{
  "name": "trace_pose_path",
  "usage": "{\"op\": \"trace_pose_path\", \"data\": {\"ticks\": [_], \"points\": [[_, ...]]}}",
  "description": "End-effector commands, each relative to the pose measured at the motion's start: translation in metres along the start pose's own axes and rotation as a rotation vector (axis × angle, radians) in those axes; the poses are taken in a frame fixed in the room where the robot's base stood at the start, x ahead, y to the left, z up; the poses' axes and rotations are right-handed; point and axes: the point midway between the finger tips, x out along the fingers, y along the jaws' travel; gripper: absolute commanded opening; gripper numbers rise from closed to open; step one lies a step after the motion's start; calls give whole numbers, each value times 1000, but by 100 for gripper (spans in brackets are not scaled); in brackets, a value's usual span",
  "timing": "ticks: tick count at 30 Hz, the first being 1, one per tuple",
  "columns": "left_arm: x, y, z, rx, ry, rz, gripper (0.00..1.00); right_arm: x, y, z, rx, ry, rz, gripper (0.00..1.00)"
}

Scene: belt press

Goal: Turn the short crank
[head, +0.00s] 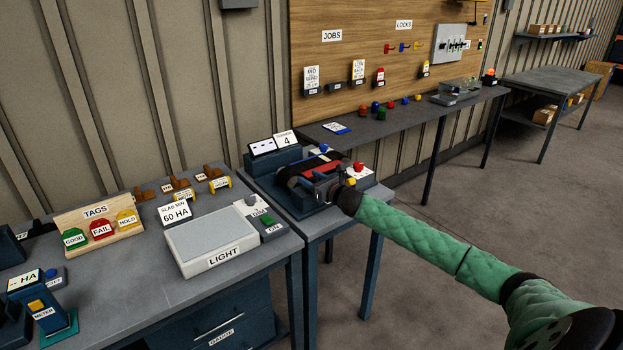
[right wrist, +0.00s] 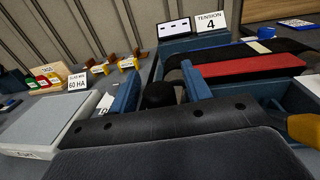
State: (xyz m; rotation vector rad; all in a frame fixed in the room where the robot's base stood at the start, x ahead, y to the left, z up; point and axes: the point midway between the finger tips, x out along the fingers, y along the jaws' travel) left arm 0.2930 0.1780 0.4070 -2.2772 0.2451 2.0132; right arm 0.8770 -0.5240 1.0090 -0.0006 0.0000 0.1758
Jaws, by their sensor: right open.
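The belt press (right wrist: 250,66) carries a black belt with a red strip, and in the head view it stands on a small bench (head: 264,186). My right gripper (head: 330,188) is at the near side of the press. In the right wrist view my right gripper (right wrist: 160,84) is open, with its two blue fingers apart. A black round knob (right wrist: 158,95), which looks like the short crank's handle, shows between the fingers. I cannot tell whether either finger touches it. The rest of the crank is hidden by my gripper. My left gripper is not in view.
A tension sign reading 4 (head: 285,139) stands behind the press. The left bench holds a light box (head: 212,239), a tag rack (head: 98,224) and a meter (head: 42,312). Yellow and red buttons (head: 358,167) sit right of the press. The floor at right is clear.

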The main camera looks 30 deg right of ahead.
Motion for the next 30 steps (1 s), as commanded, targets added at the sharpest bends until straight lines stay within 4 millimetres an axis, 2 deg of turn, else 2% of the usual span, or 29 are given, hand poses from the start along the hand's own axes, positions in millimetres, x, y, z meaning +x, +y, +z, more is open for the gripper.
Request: {"op": "trace_pose_path", "data": {"ticks": [6, 12, 13, 25, 30], "points": [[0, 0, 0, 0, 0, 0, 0, 0, 0, 0, 0, 0, 0, 46], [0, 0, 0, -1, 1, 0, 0, 0, 0, 0, 0, 0, 0, 7], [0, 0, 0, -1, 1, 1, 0, 0, 0, 0, 0, 0, 0, 3], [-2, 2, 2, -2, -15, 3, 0, 1, 4, -2, 3, 0, -72, 4], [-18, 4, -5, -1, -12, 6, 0, 3, 7, -2, 3, -2, -184, 4]]}}
